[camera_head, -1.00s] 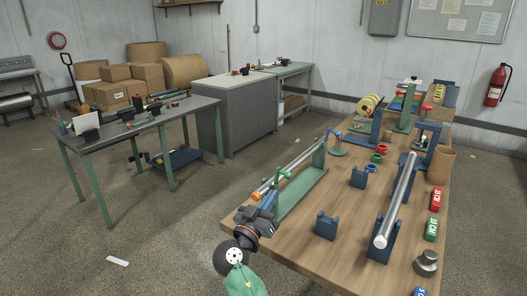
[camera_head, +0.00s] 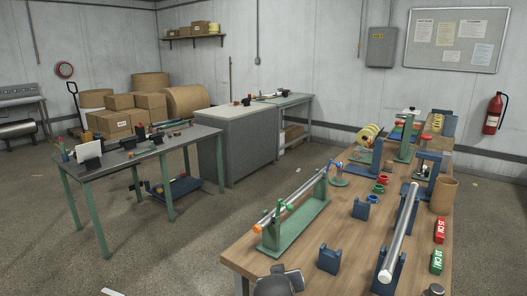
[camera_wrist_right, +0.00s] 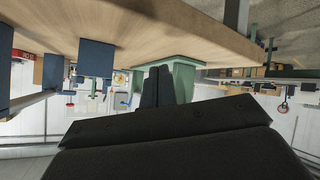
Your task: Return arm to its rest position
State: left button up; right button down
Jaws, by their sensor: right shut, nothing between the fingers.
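My right gripper (camera_wrist_right: 158,78) shows in the right wrist view with its two dark fingers together and nothing between them. In the head view, only a dark part of my right arm's end (camera_head: 278,281) shows at the bottom edge, by the near left corner of the wooden workbench (camera_head: 272,240). It is apart from the green stand (camera_head: 300,224) that carries a thin rod. My left gripper is in neither view.
A thick silver roller (camera_head: 400,232) lies on blue supports at the bench's right. Small blue holders (camera_head: 329,259), red and green boxes (camera_head: 436,262) and a brown cylinder (camera_head: 444,195) also stand there. Open floor (camera_head: 170,255) lies to the left.

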jog(key=s+d+f+g+y, duration=0.1)
jog(key=s+d+f+g, duration=0.2)
jog(key=s+f, duration=0.5)
jog(key=s+d+f+g+y, duration=0.1)
jog(key=s+d+f+g, duration=0.2)
jog(key=s+f, duration=0.4)
jog(key=s+d+f+g+y, duration=0.2)
jog(key=s+f, duration=0.6)
jog(key=s, duration=1.3)
jog(key=shift+s+d+f+n+g, duration=0.15)
jog(key=shift+d+f+n+g, duration=0.15)
jog(key=shift+d+f+g, duration=0.1)
jog(key=shift+r, duration=0.1)
